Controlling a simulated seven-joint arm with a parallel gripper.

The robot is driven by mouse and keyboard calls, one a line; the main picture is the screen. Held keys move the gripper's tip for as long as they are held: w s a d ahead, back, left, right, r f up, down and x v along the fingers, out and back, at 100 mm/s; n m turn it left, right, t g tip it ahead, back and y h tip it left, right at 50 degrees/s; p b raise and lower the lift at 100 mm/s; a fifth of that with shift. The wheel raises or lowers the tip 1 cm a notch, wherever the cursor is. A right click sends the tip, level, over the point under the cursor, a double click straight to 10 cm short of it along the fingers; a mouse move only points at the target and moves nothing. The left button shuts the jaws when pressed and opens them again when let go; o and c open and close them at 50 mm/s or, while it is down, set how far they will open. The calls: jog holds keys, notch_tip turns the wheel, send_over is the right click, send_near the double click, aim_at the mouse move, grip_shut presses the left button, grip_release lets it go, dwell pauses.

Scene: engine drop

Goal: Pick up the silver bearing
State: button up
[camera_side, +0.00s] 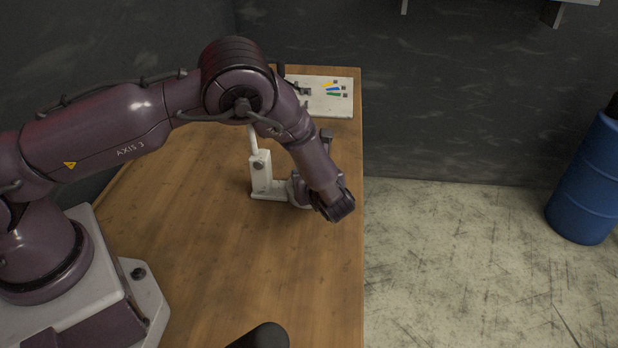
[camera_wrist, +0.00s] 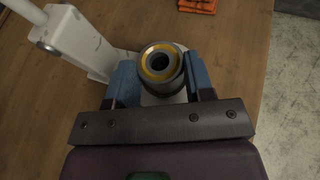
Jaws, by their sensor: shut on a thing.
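The silver bearing (camera_wrist: 174,82) is a round grey ring-shaped part with a gold inner ring and a dark centre hole. It sits upright between the two blue fingers of my gripper (camera_wrist: 160,78) in the wrist view. The fingers are shut on its left and right sides. A white base plate shows under or just behind it; I cannot tell whether the bearing touches it. In the side view my gripper (camera_side: 299,188) is low at the white stand, and the bearing cannot be made out there.
The white stand (camera_side: 260,172) with a lever rises close to the left of my gripper. A light board (camera_side: 318,104) with small coloured parts lies at the table's back. An orange part (camera_wrist: 198,5) lies beyond the bearing.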

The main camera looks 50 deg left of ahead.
jog(key=shift+r, duration=0.5)
jog(key=s+r, duration=1.1)
jog(key=s, duration=0.2)
jog(key=w+d+f+m+t+h, duration=0.1)
jog(key=d+f+m+t+h, duration=0.5)
jog(key=d+m, duration=0.3)
jog(key=shift+w+d+f+t+h, duration=0.2)
jog(key=shift+w+d+t+h, duration=0.2)
jog(key=shift+t+h, duration=0.25)
jog(key=f, duration=0.3)
jog(key=shift+d+f, duration=0.2)
jog(key=shift+f, duration=2.25)
